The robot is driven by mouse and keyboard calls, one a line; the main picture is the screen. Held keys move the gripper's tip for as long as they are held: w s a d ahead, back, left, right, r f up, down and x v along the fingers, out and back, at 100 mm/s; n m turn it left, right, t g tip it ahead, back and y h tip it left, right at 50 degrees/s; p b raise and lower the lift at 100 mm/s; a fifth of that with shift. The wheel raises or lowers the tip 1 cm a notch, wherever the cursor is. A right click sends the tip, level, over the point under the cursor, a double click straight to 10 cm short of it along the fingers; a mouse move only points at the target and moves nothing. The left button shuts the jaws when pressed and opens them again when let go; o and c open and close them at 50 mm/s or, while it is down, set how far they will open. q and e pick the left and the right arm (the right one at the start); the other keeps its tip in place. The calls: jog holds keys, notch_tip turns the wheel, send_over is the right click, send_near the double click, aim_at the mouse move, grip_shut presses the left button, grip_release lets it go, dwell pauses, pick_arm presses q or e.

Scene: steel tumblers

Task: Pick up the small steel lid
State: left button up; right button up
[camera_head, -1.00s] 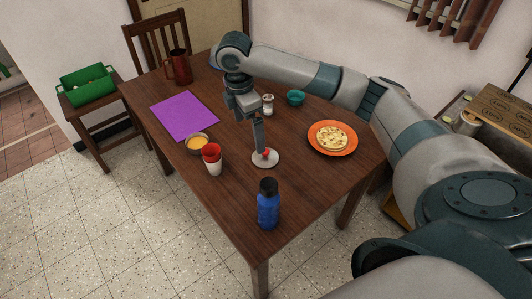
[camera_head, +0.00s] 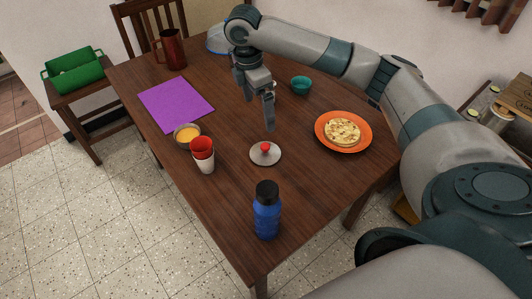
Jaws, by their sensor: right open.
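The small steel lid (camera_head: 265,158), a flat round disc with a red knob, lies on the brown wooden table (camera_head: 220,208). My right gripper (camera_head: 270,124) points down, open and empty, with its fingertips just behind the lid in the picture, apart from its knob. The fingers overlap from this angle, so the gap between them is hard to see. My left gripper is not in view.
A blue bottle (camera_head: 267,212) stands in front of the lid. White and red cups (camera_head: 203,155) and a bowl with yellow contents (camera_head: 187,136) stand left. An orange plate (camera_head: 366,130) with flat food is right, a teal bowl (camera_head: 301,86) behind. A purple mat (camera_head: 175,104) lies left.

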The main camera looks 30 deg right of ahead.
jog(key=shift+s+a+r, duration=0.1)
jog(key=shift+s, duration=0.05)
jog(key=p, duration=0.2)
send_over(265, 145)
jog(key=f, duration=1.1)
jog(key=shift+a+f, duration=0.2)
jog(key=shift+f, duration=0.35)
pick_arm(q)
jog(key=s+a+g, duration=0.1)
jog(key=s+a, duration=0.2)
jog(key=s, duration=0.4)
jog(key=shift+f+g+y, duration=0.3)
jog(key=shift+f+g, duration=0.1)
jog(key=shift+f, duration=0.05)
pick_arm(e)
jog(key=shift+w+f, duration=0.1)
jog(key=shift+w, duration=0.1)
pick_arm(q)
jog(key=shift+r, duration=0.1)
